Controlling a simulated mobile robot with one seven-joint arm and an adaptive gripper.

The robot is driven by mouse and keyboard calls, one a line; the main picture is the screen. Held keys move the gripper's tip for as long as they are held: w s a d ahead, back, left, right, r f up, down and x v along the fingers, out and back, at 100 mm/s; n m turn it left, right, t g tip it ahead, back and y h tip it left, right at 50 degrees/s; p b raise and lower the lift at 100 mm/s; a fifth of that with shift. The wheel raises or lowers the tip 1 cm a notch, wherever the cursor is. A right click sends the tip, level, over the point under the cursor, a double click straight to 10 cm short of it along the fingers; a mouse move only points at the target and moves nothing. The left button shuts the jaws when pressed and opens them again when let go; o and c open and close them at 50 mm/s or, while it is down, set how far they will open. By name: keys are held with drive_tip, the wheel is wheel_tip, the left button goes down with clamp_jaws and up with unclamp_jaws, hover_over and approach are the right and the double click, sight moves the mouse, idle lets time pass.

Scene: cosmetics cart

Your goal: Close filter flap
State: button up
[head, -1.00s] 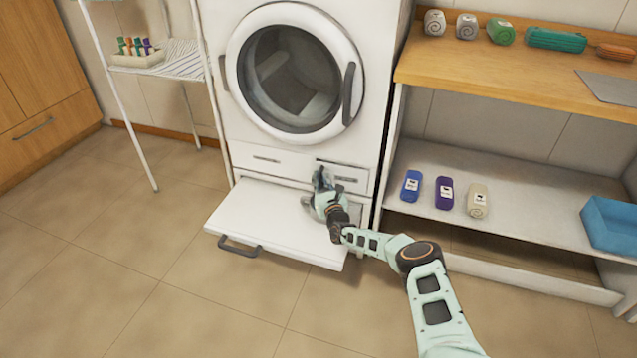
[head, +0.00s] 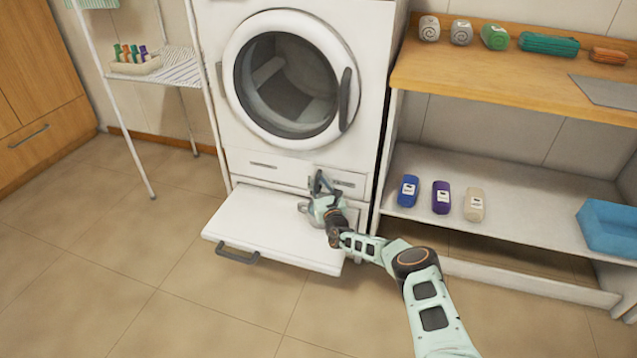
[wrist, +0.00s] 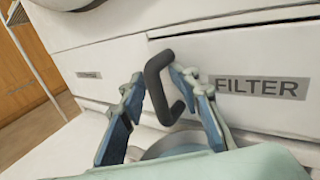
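The filter flap (head: 348,178) is the small white panel on the right below the washing machine's round door. In the wrist view its FILTER label (wrist: 262,86) faces me. A dark line runs along its top edge, so it seems slightly ajar. Its dark handle (wrist: 156,88) sits between the two fingers of my gripper (wrist: 158,82). The fingers stand apart, one on each side of the handle. I cannot tell whether the right finger touches it. In the head view my gripper (head: 318,184) is in front of the flap and hides its left part.
A white panel (head: 265,225) with a dark handle (head: 237,254) extends outward below my gripper. A shelf unit (head: 520,205) with bottles and a blue bin (head: 608,228) stands to the right. A wire rack (head: 170,68) stands to the left. The floor in front is clear.

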drive_tip(key=shift+s, duration=0.15)
drive_tip(key=shift+s, duration=0.2)
drive_tip(key=v, duration=1.1)
drive_tip(key=shift+s, duration=0.15)
drive_tip(key=shift+d, duration=0.15)
